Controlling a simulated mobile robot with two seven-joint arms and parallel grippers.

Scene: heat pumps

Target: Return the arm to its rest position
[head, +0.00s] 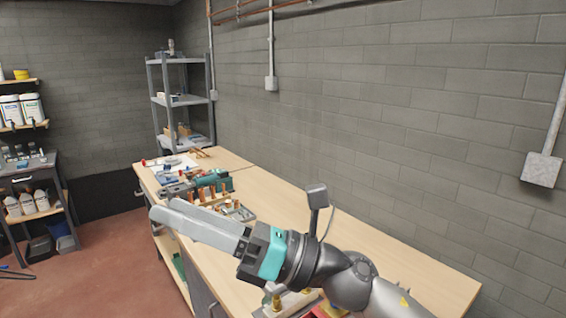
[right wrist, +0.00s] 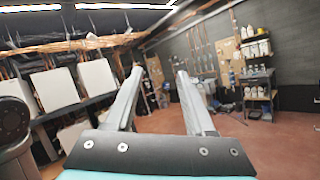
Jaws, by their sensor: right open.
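My right arm comes in from the lower right in the head view and reaches left over the workbench (head: 385,240). Its gripper (head: 165,212) points left, above the bench's front edge, with pale grey fingers. The right wrist view shows the two fingers (right wrist: 158,85) apart with nothing between them. My left gripper is not in either view.
Tools and copper fittings (head: 208,192) lie on the bench behind the gripper. A grey shelf unit (head: 180,100) stands at the back. A side shelf with white containers (head: 22,108) is at the far left. Red floor (head: 110,245) is clear left of the bench.

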